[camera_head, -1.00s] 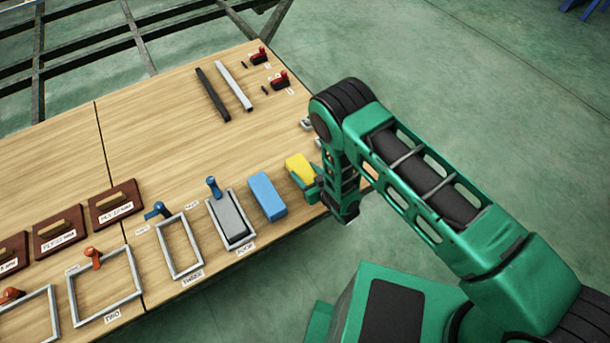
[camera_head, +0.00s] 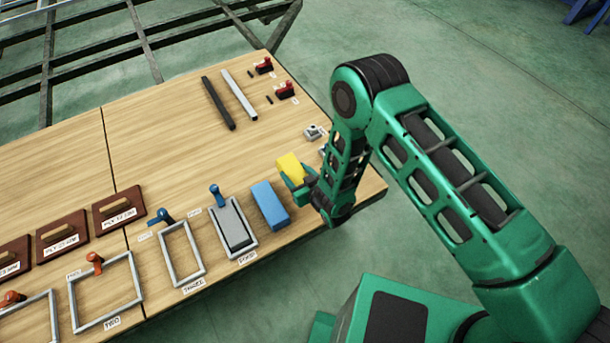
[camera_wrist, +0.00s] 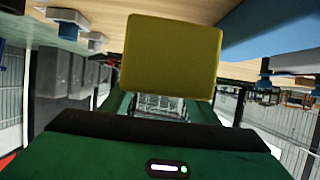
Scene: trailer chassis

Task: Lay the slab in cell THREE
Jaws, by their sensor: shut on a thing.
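My gripper (camera_head: 298,180) is shut on a yellow block (camera_head: 291,167), just right of the blue block. The yellow block also fills the upper middle of the wrist view (camera_wrist: 171,57). It appears slightly above the bench top. Cell THREE is an empty rectangular grey frame (camera_head: 201,262) with a label at its near edge, left of the blue block. Between them, the cell labelled FOUR (camera_head: 254,240) holds a grey slab (camera_head: 233,226). The blue block (camera_head: 269,206) lies loose on the wood. Which piece the task calls the slab is not marked.
Blue-handled clamps (camera_head: 215,195) stand behind the cells. Cell TWO (camera_head: 138,284) is empty, with an orange clamp (camera_head: 95,262). Brown plywood boards (camera_head: 118,209) lie behind at the left. Dark and light bars (camera_head: 218,103) lie farther back. The bench middle is clear.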

